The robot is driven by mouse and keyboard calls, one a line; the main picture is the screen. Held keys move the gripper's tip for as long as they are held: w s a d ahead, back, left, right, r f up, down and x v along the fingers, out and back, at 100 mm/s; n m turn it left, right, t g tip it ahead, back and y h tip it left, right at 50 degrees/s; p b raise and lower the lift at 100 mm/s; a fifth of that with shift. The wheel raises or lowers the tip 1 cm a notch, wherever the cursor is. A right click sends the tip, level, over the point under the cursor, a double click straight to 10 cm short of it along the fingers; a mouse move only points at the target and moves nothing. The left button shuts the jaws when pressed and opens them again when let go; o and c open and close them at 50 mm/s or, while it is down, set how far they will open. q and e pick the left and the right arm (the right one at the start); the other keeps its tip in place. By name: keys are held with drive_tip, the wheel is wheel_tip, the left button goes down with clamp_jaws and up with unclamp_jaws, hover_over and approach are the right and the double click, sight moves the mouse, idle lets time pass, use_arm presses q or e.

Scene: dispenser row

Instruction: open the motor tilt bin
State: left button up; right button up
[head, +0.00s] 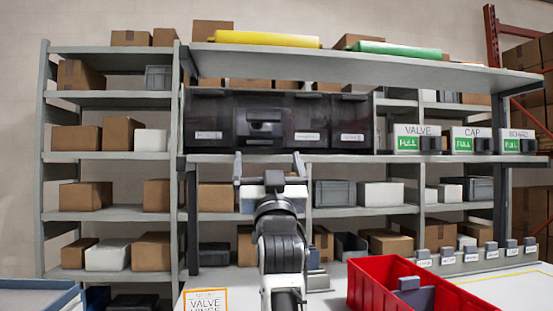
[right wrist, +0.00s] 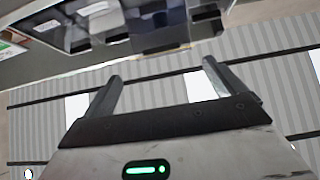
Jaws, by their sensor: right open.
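A row of dark, see-through tilt bins (head: 216,110) stands on the shelf in the head view. Each has a small white label too small to read, so I cannot tell by name which is the motor bin. The second bin from the left (head: 241,124) shows a dark blocky shape at its front. I cannot tell whether its front is tilted out. My right gripper (head: 268,167) is open and empty, just below and in front of this bin. In the right wrist view its two fingers (right wrist: 163,72) are spread, with nothing between them. My left gripper is out of view.
A shelf board (head: 440,75) overhangs the row. A red crate (head: 371,290) stands on the white worktop at front right. A valve hinge sign (head: 205,301) is at front left.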

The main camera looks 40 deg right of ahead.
use_arm(q)
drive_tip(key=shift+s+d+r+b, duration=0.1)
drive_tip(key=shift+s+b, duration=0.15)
drive_tip(key=shift+b, duration=0.05)
use_arm(e)
drive_tip(key=shift+v, duration=1.15)
